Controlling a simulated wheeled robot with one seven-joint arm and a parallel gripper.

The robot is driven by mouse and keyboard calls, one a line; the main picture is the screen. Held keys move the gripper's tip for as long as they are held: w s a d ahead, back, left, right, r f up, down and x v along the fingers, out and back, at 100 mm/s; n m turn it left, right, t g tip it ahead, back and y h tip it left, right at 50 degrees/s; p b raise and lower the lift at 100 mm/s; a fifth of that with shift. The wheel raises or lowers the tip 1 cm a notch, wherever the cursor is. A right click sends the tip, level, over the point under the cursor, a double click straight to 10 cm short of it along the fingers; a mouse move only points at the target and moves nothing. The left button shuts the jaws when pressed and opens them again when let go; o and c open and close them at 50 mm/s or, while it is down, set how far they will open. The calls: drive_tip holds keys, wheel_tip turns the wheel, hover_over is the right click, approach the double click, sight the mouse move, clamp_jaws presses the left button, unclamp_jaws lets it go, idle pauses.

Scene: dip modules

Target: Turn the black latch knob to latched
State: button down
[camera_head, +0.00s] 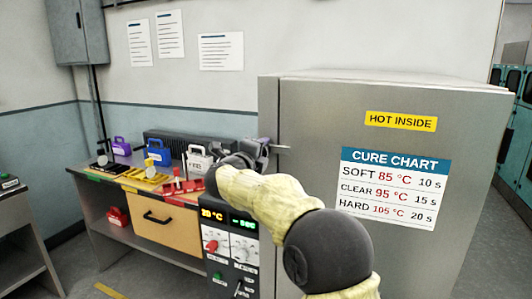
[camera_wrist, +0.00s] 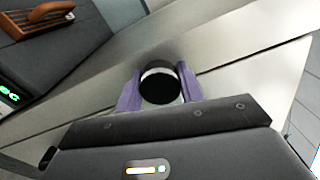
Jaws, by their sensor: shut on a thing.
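The black latch knob (camera_wrist: 158,87) shows in the wrist view as a round black cap with a pale band across it. It sits between the two purple fingers of my gripper (camera_wrist: 160,94), which are shut on it from both sides. In the head view my gripper (camera_head: 264,149) is at the left front edge of the grey oven cabinet (camera_head: 300,115), and I cannot make out the knob there. A thin pale bar (camera_head: 283,148) sticks out to the right beside the gripper. I cannot tell from these frames whether the latch is latched.
A workbench (camera_head: 85,178) with several coloured modules and a wooden drawer (camera_head: 165,236) stands left of the cabinet. A control panel (camera_head: 232,250) with lit displays and knobs sits below my arm. A cure chart (camera_head: 390,187) is on the cabinet's side. Floor shows at the lower left.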

drive_tip(key=c, duration=0.9)
unclamp_jaws()
drive_tip(key=b+v, duration=0.2)
drive_tip(key=v, duration=1.5)
drive_tip(key=shift+s+b, duration=0.15)
drive_tip(key=shift+b, duration=0.2)
